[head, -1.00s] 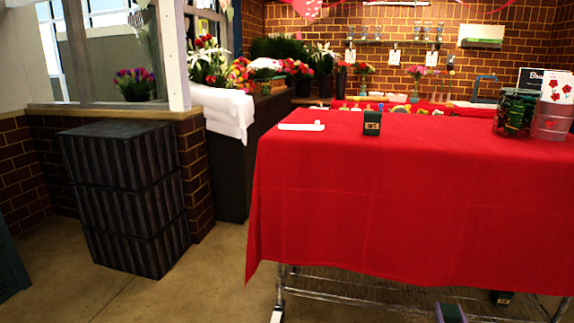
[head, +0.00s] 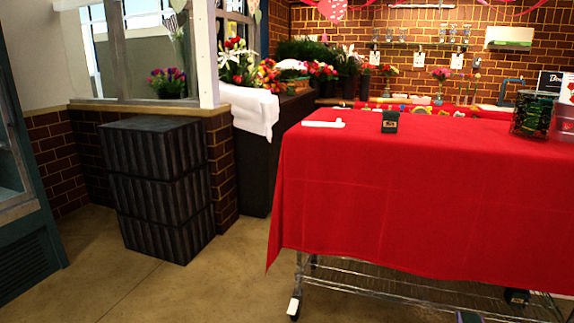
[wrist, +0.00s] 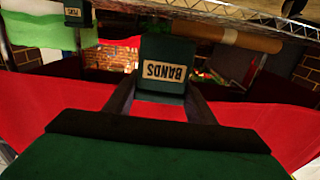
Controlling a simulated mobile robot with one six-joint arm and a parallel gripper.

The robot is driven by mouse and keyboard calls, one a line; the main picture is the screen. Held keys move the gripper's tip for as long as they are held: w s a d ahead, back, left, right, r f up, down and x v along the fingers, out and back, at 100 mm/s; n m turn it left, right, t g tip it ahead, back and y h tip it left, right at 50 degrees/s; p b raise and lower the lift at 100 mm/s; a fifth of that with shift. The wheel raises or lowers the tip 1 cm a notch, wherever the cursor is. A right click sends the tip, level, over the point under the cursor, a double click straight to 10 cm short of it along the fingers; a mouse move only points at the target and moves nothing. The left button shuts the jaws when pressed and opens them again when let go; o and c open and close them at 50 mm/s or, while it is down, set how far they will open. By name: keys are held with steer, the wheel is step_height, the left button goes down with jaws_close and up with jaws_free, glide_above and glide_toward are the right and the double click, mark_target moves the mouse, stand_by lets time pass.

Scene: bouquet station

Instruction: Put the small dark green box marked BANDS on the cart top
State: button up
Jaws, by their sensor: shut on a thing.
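The small dark green box marked BANDS (wrist: 163,72) is in the middle of the wrist view, its label upside down in the picture. My gripper (wrist: 161,98) is shut on it, a dark finger on each side. In the head view the cart top is covered by a red cloth (head: 420,200); my gripper does not show there. Another small dark box (head: 390,122) stands on the cloth near its far edge, its label too small to read. Red cloth also shows behind the held box in the wrist view (wrist: 255,120).
A white item (head: 323,124) lies at the cart top's far left corner. A green glass vase (head: 533,114) stands at the right. The front middle of the cloth is clear. Stacked black crates (head: 160,190) stand on the floor at left. A wire shelf (head: 410,297) is below.

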steer(key=w+a+r+n+t+y, duration=0.1)
steer(key=w+a+r+n+y, duration=0.35)
steer(key=a+r, duration=0.75)
steer(key=w+a+r+n+y, duration=0.2)
steer(key=w+a+r+y, duration=0.3)
steer(key=w+a+r, duration=0.65)
steer(key=s+a+r+n+g+y, duration=0.1)
steer(key=s+a+r+n+y, duration=0.15)
steer(key=a, duration=0.55)
steer(key=s+a+r+n+g+y, duration=0.1)
steer(key=s+a+r+y, duration=0.25)
steer(key=a, duration=0.55)
steer(key=s+a+f+n+g+y, duration=0.3)
steer(key=s+a+n+g+y, duration=0.25)
steer(key=s+a, duration=0.3)
step_height(320, 180, up, 22)
steer(key=w+p, duration=0.1)
steer(key=p, duration=2.8)
steer(key=shift+a, duration=0.2)
steer(key=shift+s+f, duration=0.1)
steer(key=shift+f, duration=0.05)
